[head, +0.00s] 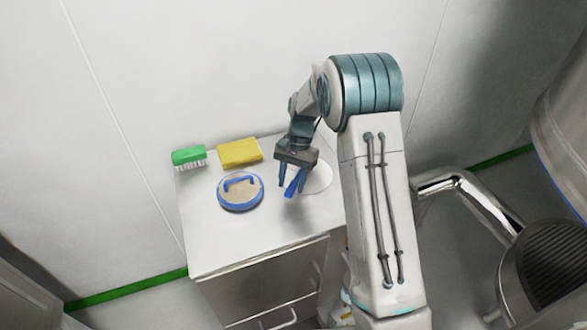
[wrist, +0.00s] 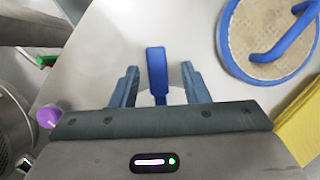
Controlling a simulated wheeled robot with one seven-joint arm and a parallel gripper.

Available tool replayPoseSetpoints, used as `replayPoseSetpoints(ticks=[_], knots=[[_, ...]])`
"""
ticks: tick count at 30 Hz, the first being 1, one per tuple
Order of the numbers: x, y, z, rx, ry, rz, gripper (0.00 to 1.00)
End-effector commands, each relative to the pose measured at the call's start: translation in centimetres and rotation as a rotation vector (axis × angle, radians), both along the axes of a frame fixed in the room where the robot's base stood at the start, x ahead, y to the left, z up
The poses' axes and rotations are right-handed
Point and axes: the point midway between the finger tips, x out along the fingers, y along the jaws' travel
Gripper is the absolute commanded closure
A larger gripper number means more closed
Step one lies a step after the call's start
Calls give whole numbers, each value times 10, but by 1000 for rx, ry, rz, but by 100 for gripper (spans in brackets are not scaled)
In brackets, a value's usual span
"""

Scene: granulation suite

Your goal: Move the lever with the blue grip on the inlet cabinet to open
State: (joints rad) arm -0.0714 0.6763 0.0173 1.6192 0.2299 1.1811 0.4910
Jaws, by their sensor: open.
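The inlet cabinet (head: 225,255) stands against the wall, with a pale flat top. A lever with a blue grip (wrist: 157,70) shows in the wrist view, and its blue grip is also visible in the head view (head: 292,187). My gripper (head: 292,184) points down over the right part of the cabinet top. In the wrist view my gripper (wrist: 160,82) is open, with one finger on each side of the blue grip and gaps between. A pale round plate (head: 319,179) lies beside the grip. The lever's base is hidden by my gripper.
A round lid with a blue rim and handle (head: 240,191) lies left of my gripper. A green brush (head: 188,155) and a yellow sponge (head: 239,153) lie at the back. A purple knob (wrist: 48,116) shows at the lower left. The front of the top is clear.

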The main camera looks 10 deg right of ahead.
Motion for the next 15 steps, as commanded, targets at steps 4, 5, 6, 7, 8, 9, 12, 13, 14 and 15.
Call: replayPoseSetpoints(ticks=[4,5,6,7,8,9,12,13,14,15], knots=[[7,-4,18,-1,-5,-1,58],[9,-6,23,-1,-5,-1,58],[12,-7,31,-1,-6,-2,58],[15,-9,38,-1,-6,-2,58],[17,-10,45,-1,-6,-2,58],[20,-12,54,-1,-8,-2,58],[28,-16,76,0,-7,-2,58],[30,-17,82,0,-6,-2,58],[32,-18,88,0,-6,-1,58],[35,-20,95,0,-6,-1,58]])
